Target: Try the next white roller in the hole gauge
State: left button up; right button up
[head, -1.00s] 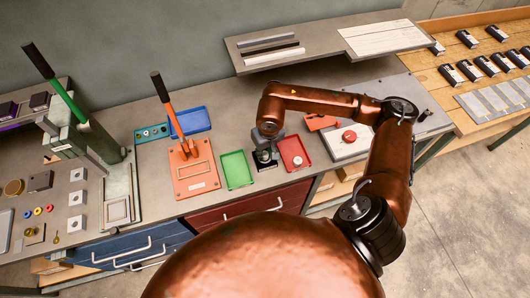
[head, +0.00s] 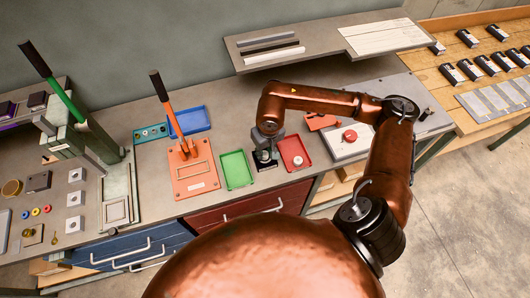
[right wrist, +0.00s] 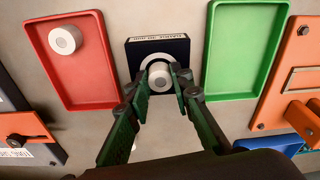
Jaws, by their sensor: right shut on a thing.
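My right gripper (right wrist: 163,82) is shut on a white roller (right wrist: 159,76). It holds the roller at the ringed hole of the hole gauge (right wrist: 177,47), a dark block with a pale ring and a label. How deep the roller sits in the hole cannot be told. In the head view the right gripper (head: 265,155) points down at the gauge, between the green tray (head: 237,170) and the red tray (head: 306,163). Another white roller (right wrist: 65,40) lies in the red tray. The green tray looks empty. My left gripper is not in view.
An orange hand press (head: 195,180) stands beside the green tray, with a blue tray (head: 190,120) behind it. A pale box with a red button (head: 349,136) is right of the red tray. A raised shelf (head: 320,48) overhangs the back of the bench.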

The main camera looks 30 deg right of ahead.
dwell(0.4)
jog(key=o, duration=1)
jog(key=r, duration=0.4)
jog(key=s+r, duration=0.1)
jog(key=r, duration=0.7)
jog(key=shift+s, duration=0.2)
jog(key=shift+f, duration=0.1)
